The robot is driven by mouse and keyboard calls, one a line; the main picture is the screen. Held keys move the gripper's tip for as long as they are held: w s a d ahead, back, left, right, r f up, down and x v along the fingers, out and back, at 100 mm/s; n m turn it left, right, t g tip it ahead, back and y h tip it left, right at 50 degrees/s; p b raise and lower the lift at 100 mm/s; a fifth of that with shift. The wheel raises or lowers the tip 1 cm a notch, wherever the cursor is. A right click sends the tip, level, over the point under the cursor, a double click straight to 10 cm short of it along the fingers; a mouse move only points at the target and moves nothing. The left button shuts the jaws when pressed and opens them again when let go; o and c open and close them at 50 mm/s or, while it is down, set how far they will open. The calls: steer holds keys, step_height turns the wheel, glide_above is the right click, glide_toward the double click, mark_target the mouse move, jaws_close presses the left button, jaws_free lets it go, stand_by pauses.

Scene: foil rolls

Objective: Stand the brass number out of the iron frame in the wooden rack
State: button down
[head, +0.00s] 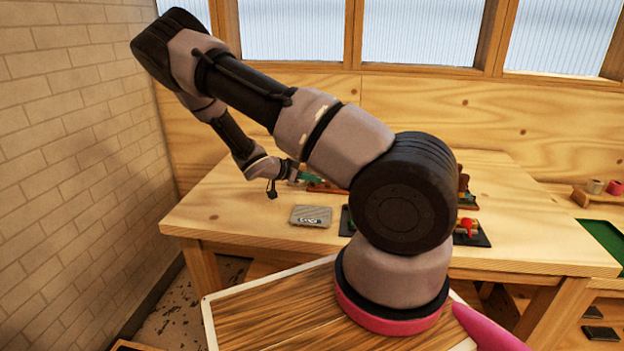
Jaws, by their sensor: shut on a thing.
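My gripper (291,173) is small and far off at the back left of the wooden table. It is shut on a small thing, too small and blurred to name. A small greenish patch shows at its tips, just above a low reddish-brown piece (325,187) that may be part of a rack. I cannot tell whether they touch. I cannot make out the brass number. A dark flat piece (346,221) shows beside my arm, mostly hidden; I cannot tell if it is the iron frame. My arm covers the middle of the table.
A grey slab (311,216) with a small dark and green mark lies at the table's (225,213) front left. A dark tray (474,239) with a red thing (468,226) is right of my arm. A wooden holder (597,197) with rolls stands far right.

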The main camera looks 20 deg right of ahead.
steer(key=c, duration=0.7)
jaws_free()
steer(key=shift+c, duration=0.2)
steer(key=shift+a, duration=0.1)
steer(key=v, duration=1.2)
steer(key=s+a+r+n+t+y, duration=0.1)
steer(key=s+r+n+y, duration=0.2)
steer(key=s+r, duration=0.5)
steer(key=s+a+r+n+t+y, duration=0.1)
steer(key=s+r+n+y, duration=0.3)
steer(key=s+r, duration=0.5)
steer(key=s+a+r+n+t+y, duration=0.2)
steer(key=s+r+n+y, duration=0.2)
steer(key=r, duration=1.3)
steer(key=s+y, duration=0.3)
steer(key=s, duration=0.1)
steer(key=shift+s+r+t, duration=0.2)
steer(key=shift+s+t, duration=0.05)
steer(key=shift+t, duration=0.15)
steer(key=shift+d, duration=0.1)
